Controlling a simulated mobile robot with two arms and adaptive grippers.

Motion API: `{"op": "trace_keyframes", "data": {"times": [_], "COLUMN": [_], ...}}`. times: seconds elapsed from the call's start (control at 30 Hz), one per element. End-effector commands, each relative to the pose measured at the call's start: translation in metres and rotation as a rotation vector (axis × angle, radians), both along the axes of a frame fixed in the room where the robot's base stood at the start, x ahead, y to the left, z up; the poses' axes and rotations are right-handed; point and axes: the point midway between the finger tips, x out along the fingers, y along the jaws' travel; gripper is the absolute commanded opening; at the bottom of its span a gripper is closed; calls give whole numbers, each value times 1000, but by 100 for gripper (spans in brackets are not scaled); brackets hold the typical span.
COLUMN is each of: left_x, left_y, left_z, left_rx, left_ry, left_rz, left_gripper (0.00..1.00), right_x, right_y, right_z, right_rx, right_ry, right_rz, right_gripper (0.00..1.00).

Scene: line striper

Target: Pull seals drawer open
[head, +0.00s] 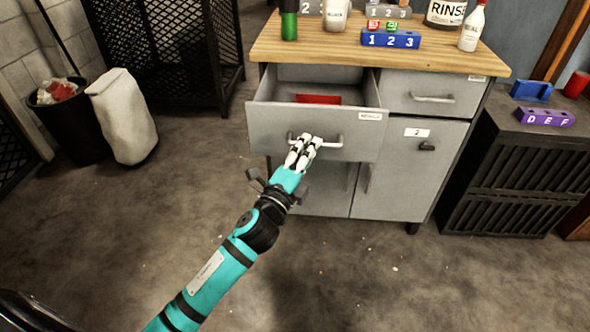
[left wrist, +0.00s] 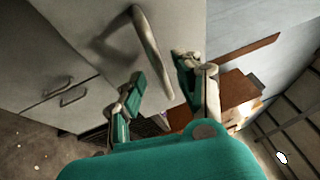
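The seals drawer (head: 275,125) is the grey upper-left drawer of the workbench cabinet. It stands pulled out, with its inside showing and a flat red item (head: 318,99) in it. A small white label (head: 371,116) is on its front. Its metal bar handle (head: 336,142) also shows in the left wrist view (left wrist: 150,45). My left gripper (head: 303,143) is at this handle. In the left wrist view its fingers (left wrist: 162,80) are apart, with the bar between them; I cannot tell if they touch it. My right gripper is not in view.
The wooden worktop (head: 285,45) holds bottles and a blue 1-2-3 block (head: 390,39). A closed drawer (head: 420,92) and a door (head: 405,165) are on the right. A dark crate (head: 510,175) stands further right, a bin (head: 70,125) at left. The front floor is clear.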

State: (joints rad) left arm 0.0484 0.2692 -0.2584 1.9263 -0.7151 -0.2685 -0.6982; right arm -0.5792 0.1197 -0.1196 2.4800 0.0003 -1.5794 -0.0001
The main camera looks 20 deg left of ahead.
Motion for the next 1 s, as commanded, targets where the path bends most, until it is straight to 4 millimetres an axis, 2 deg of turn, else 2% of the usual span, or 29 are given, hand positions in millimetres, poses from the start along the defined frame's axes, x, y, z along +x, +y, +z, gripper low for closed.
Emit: {"op": "trace_keyframes", "data": {"times": [0.2, 0.43, 0.6, 1.0], "left_x": [-48, -82, -92, -93], "left_y": [6, 10, 11, 11], "left_z": [-10, -16, -17, -16], "left_rx": [-1, -2, 0, 1], "left_ry": [4, 4, 2, 1], "left_rz": [1, 2, 1, 1], "left_gripper": [34, 34, 34, 34], "right_x": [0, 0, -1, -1], "right_y": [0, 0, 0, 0], "right_z": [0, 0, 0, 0], "right_rx": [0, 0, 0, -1], "right_ry": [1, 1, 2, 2], "right_rz": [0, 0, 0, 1], "right_gripper": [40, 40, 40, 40]}}
